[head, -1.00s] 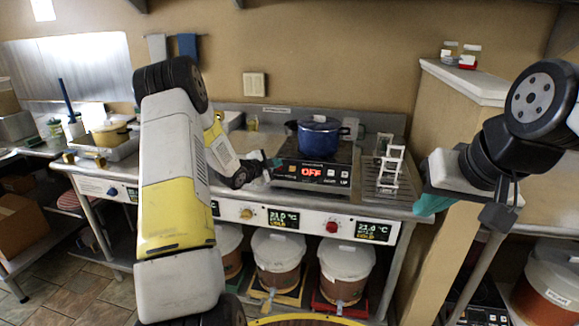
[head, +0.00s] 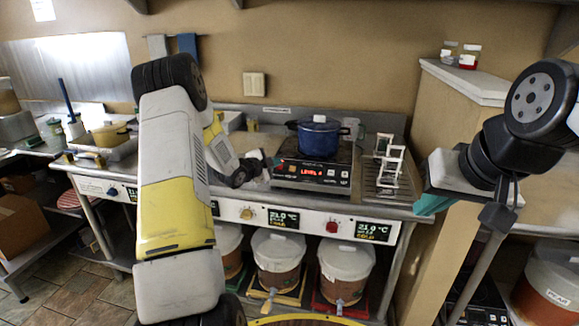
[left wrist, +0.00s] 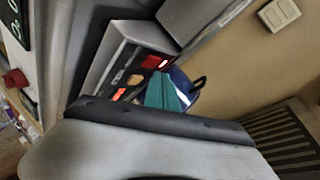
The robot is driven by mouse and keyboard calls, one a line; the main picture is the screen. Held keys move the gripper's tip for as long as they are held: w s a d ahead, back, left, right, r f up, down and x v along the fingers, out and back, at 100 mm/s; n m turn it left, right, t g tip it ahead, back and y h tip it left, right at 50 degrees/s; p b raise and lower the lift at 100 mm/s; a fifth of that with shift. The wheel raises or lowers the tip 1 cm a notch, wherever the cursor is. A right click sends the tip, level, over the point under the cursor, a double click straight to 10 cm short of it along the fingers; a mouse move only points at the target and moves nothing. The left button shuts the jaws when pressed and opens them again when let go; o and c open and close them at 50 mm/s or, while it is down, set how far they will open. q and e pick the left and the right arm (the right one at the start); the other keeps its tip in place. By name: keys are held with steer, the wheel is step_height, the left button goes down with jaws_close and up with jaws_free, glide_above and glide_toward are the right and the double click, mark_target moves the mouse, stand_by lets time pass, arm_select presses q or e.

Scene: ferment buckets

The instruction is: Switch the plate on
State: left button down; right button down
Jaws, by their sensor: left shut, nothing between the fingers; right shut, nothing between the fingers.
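The plate (head: 312,172) is a dark hotplate on the metal counter; its front display is lit red and reads something like "LEVEL 4". A blue lidded pot (head: 319,138) stands on it. My left gripper (head: 269,162) is just left of the plate's front panel, shut and empty. In the left wrist view its teal fingertips (left wrist: 166,92) overlap the view of the plate's front panel (left wrist: 133,72) and the pot; I cannot tell whether they touch. My right gripper (head: 432,204) is shut and empty at the right, away from the plate.
A metal rack (head: 389,165) stands right of the plate. The counter's front carries a yellow knob (head: 247,214), a red knob (head: 331,227) and temperature displays. White lidded buckets (head: 346,262) stand below. A wall socket (head: 254,84) is behind.

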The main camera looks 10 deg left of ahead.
arm_select(q)
steer(key=shift+s+r, duration=0.15)
steer(key=shift+r, duration=0.05)
step_height(320, 180, up, 5)
steer(key=s, duration=0.3)
steer(key=shift+r, duration=0.15)
stand_by(0.3)
stand_by(0.4)
steer(key=s+r+n+g+y, duration=0.2)
steer(key=s+r+n+y, duration=0.4)
steer(key=s+r, duration=0.65)
steer(key=s+d+n+g+h, duration=0.1)
steer(key=s+d+n, duration=0.3)
steer(key=s, duration=1)
steer(key=s+d+n+g+h, duration=0.2)
steer(key=s+d+n+g, duration=0.2)
steer(key=s, duration=1.1)
steer(key=shift+s+d+r+n+g, duration=0.2)
steer(key=shift+r+n+g, duration=0.1)
steer(key=shift+n, duration=0.1)
